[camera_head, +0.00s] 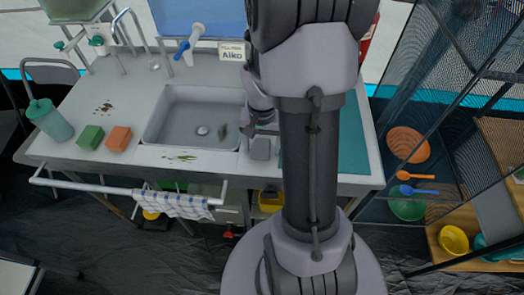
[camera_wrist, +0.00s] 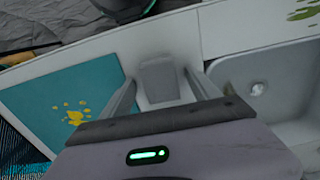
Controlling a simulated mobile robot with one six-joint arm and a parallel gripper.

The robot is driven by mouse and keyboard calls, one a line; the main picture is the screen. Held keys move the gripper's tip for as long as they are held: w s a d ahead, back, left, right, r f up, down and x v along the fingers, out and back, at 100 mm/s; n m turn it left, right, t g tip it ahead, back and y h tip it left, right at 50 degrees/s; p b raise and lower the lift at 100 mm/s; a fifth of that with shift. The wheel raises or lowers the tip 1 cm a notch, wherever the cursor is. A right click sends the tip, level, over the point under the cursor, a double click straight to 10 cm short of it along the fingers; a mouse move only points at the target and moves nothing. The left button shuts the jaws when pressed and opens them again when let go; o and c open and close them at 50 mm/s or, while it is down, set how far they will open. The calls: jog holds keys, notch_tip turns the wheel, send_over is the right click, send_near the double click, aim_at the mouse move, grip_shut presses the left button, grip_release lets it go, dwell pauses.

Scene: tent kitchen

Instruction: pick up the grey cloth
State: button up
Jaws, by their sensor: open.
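The grey cloth (camera_head: 260,148) appears as a small folded block on the counter, just right of the sink. In the wrist view the cloth (camera_wrist: 161,78) lies between the two fingers of my gripper (camera_wrist: 159,84), with gaps visible on both sides. My gripper (camera_head: 246,130) is open and holds nothing. In the head view it is over the right edge of the sink, close to the cloth, and my arm hides part of it. I cannot tell the exact height of the fingers over the counter.
The sink (camera_head: 176,120) is left of the cloth, a teal mat (camera_head: 352,140) right of it. Green (camera_head: 91,137) and orange (camera_head: 118,138) sponges and a teal bottle (camera_head: 50,119) stand at left. A checked towel (camera_head: 172,205) hangs on the front rail. A mesh shelf (camera_head: 420,110) is at right.

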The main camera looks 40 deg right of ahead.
aim_at(263, 146)
jog(key=shift+r, duration=0.15)
jog(key=c, duration=1.4)
jog(key=shift+r, duration=0.1)
jog(key=shift+r+p, duration=0.3)
jog(key=r+p, duration=0.2)
jog(key=r, duration=0.1)
jog(key=shift+s+r, duration=0.1)
jog(key=shift+s, duration=0.2)
jog(key=s+b, duration=0.1)
jog(key=s, duration=0.4)
jog(key=s+b, duration=0.2)
jog(key=s, duration=0.3)
jog(key=s+a+r+b, duration=0.1)
jog(key=s+b, duration=0.1)
jog(key=s, duration=0.3)
jog(key=shift+s+a, duration=0.1)
jog(key=shift+s, duration=0.1)
